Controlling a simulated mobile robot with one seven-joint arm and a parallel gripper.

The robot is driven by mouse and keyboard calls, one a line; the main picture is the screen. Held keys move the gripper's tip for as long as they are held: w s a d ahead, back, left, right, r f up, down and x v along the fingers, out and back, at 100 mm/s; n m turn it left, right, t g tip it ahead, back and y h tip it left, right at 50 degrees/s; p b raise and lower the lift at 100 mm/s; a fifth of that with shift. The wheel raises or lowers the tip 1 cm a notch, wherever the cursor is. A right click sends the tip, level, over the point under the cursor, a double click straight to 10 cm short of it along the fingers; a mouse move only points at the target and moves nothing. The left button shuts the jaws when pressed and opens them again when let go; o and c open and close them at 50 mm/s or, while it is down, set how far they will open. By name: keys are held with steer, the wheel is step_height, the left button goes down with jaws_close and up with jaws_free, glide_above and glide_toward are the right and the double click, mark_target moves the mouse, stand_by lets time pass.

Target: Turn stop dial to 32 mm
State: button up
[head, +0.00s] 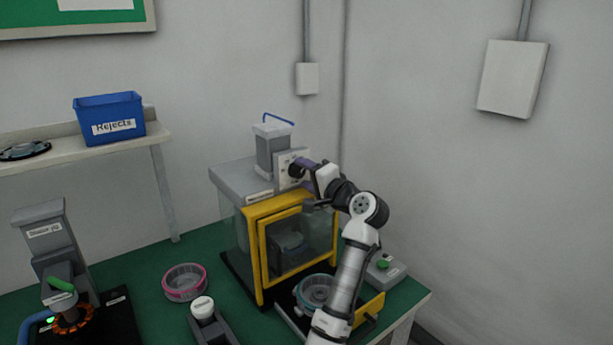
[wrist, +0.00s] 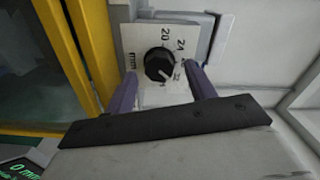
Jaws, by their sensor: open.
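The stop dial (wrist: 159,63) is a round black knob on a white plate in the wrist view. The plate's marks "mm", 20 and 24 are readable; another number to the lower right is too small to read. A pale pointer mark on the knob seems to face the lower right. My gripper (wrist: 162,76) is open, with one purple finger on each side of the knob; I cannot tell whether they touch it. In the head view, my gripper (head: 305,164) is at the dial plate (head: 284,160) on top of the yellow-framed press, and partly hides it.
The yellow-framed enclosure (head: 259,250) stands below the dial. A grey box with a green button (head: 384,266) is at the right. A pink-rimmed ring (head: 185,282) lies on the green bench.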

steer(key=b+v, duration=0.4)
steer(key=v, duration=0.9)
steer(key=shift+s+d+b, duration=0.2)
steer(key=shift+s+b, duration=0.05)
steer(key=shift+b, duration=0.05)
